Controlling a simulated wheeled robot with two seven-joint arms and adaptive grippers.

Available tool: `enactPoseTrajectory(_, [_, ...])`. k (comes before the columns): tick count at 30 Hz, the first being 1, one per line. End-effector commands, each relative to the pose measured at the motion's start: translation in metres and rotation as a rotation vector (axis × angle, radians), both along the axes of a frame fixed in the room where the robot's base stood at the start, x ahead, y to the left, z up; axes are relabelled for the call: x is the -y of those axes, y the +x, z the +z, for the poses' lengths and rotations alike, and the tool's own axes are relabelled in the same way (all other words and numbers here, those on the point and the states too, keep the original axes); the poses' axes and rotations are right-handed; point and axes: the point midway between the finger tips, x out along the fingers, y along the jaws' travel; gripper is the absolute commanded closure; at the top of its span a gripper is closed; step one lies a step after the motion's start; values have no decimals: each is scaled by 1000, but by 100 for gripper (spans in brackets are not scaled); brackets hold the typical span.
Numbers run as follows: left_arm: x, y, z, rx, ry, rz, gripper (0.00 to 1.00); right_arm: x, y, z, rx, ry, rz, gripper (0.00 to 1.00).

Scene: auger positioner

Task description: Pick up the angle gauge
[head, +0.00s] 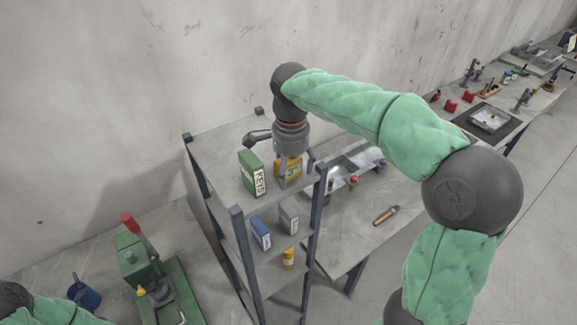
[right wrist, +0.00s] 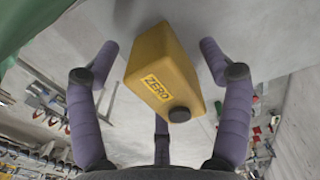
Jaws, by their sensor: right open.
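The angle gauge appears to be the yellow box marked "ZERO" with a dark round knob (right wrist: 160,62). In the head view this yellow box (head: 290,170) stands on the top shelf, partly hidden by purple fingers. My right gripper (head: 297,169) points down over it. In the right wrist view my right gripper (right wrist: 159,58) is open, with purple fingers on both sides of the box and a third finger below it in the picture. Gaps show between the side fingers and the box, so it is not clamped. My left gripper is out of view.
A green box (head: 252,173) stands close left of the yellow box on the grey shelf unit (head: 215,150). Lower are a blue box (head: 261,233), a grey box (head: 289,218) and a yellow bottle (head: 288,258). Right is a workbench (head: 350,235); lower left, a green press (head: 150,275).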

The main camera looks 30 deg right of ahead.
Motion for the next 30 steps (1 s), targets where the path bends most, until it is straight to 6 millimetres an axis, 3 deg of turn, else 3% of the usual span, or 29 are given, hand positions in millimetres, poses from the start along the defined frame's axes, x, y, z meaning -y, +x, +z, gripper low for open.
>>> enactPoseTrajectory(8, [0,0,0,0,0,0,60,0,0,-2,1,0,0,24])
enactPoseTrajectory(15, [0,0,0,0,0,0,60,0,0,-2,1,0,0,90])
enactPoseTrajectory(25, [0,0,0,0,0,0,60,0,0,-1,2,0,0,90])
enactPoseTrajectory(30, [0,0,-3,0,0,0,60,0,1,8,5,0,0,90])
